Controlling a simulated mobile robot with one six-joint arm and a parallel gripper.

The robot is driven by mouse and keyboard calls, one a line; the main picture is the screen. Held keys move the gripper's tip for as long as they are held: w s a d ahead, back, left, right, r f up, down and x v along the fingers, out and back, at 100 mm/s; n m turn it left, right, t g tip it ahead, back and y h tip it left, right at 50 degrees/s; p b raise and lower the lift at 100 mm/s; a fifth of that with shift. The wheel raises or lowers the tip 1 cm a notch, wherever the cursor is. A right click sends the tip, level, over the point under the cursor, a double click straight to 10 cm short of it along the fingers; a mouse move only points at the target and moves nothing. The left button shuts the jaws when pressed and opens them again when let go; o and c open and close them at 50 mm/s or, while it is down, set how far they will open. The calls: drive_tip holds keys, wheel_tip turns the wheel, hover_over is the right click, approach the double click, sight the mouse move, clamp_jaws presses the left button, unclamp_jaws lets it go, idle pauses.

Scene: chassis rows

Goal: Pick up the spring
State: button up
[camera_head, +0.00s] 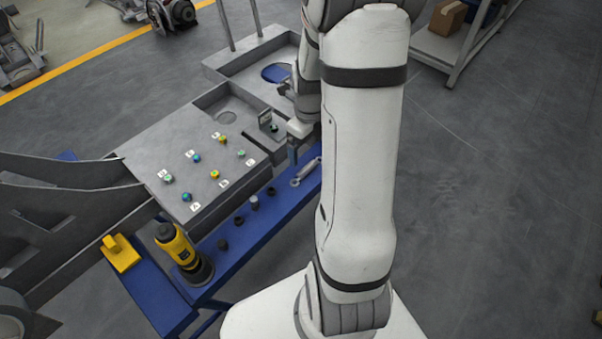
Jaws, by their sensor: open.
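A slim silver-grey part (306,172) with a rounded end lies on the blue bench ledge (283,198), close to my arm. It may be the spring, but it is too small to make out coils. Several small dark round parts, one of them a short cylinder (254,203), stand in a row along the same ledge; any of these could also be the spring. My gripper (293,154) is open, pointing down above the ledge near the grey panel's right edge, just up and left of the silver part. My arm partly hides the gripper, and I see nothing held in it.
A grey panel (150,155) with several coloured buttons stands left of the ledge. A yellow and black tool (176,248) stands at the ledge's near end, beside a yellow block (121,254). A grey tray holds a blue oval (276,73). Open floor lies right.

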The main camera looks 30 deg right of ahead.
sight(308, 167)
wheel_tip(308, 167, down, 8)
drive_tip(key=shift+s+f+b, duration=0.1)
drive_tip(key=shift+b, duration=0.5)
drive_tip(key=c, duration=1.1)
